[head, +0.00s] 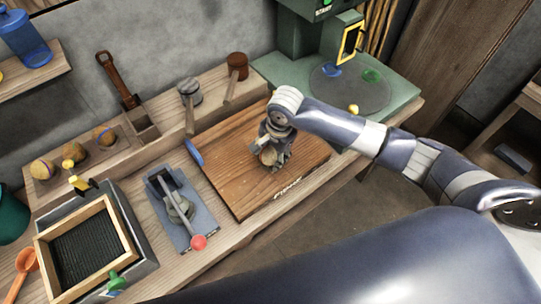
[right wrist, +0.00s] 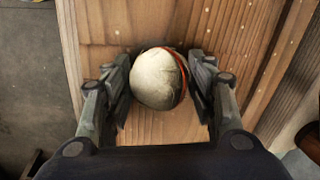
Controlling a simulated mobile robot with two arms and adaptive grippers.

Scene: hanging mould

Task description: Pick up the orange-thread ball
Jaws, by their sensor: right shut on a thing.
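The orange-thread ball (right wrist: 157,79) is pale cream, with an orange-red line along its right side in the right wrist view. My right gripper (right wrist: 158,88) has its two fingers on either side of it and is shut on it. In the head view, the right gripper (head: 273,158) is pointed down over the wooden board (head: 230,180), with the ball (head: 267,157) partly hidden between the fingers. I cannot tell whether the ball touches the board. My left gripper is not in view.
Several other balls (head: 43,170) sit in a rack at the left. Mallets (head: 236,68) stand behind the board. A grey device with a red knob (head: 198,242) and a framed tray (head: 122,238) lie to the left. A green machine (head: 295,35) stands at the back right.

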